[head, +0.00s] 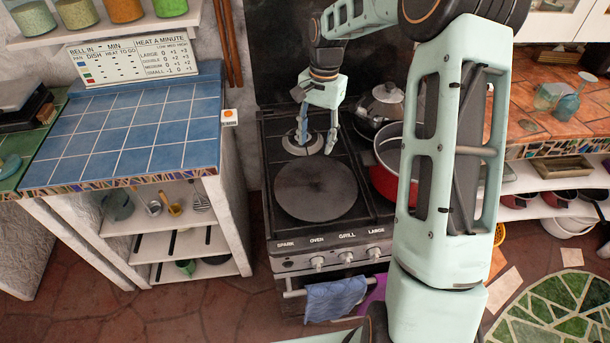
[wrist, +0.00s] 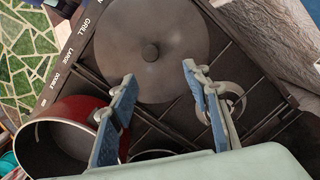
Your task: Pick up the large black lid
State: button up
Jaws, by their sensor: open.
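The large black lid (head: 316,189) lies flat on the front left of the stove top. In the wrist view the lid (wrist: 150,30) shows as a wide dark disc with a round knob at its middle. My gripper (head: 317,139) is above the rear left of the stove, behind the lid in the head view. Its two blue-padded fingers are spread apart and empty. In the wrist view the lid's knob lies a little beyond the gap of my gripper (wrist: 160,76). The knob is hard to make out in the head view.
A red pot (head: 383,181) stands right of the lid, partly hidden by my arm. A metal kettle (head: 386,104) is at the back right. A round metal piece (head: 296,145) is under my gripper. The blue tiled counter (head: 130,130) at left is mostly clear.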

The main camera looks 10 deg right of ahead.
send_over(316, 177)
jog(key=shift+m+g, duration=0.3)
jog(key=f, duration=0.4)
jog(key=w+f, duration=0.1)
jog(key=f, duration=0.1)
jog(key=shift+d+f, duration=0.2)
jog(key=shift+f, duration=0.2)
jog(key=shift+s+a+f+p, duration=0.1)
jog(key=shift+s+f+p, duration=0.2)
jog(key=shift+f, duration=0.7)
jog(key=shift+s+f+p, duration=0.1)
jog(key=shift+f+p, duration=0.25)
jog(key=shift+f, duration=0.6)
jog(key=shift+s+a+f+p, duration=0.15)
jog(key=shift+f+p, duration=0.2)
jog(key=shift+f, duration=0.65)
jog(key=shift+d, duration=0.1)
jog(key=shift+c, duration=0.2)
grip_shut()
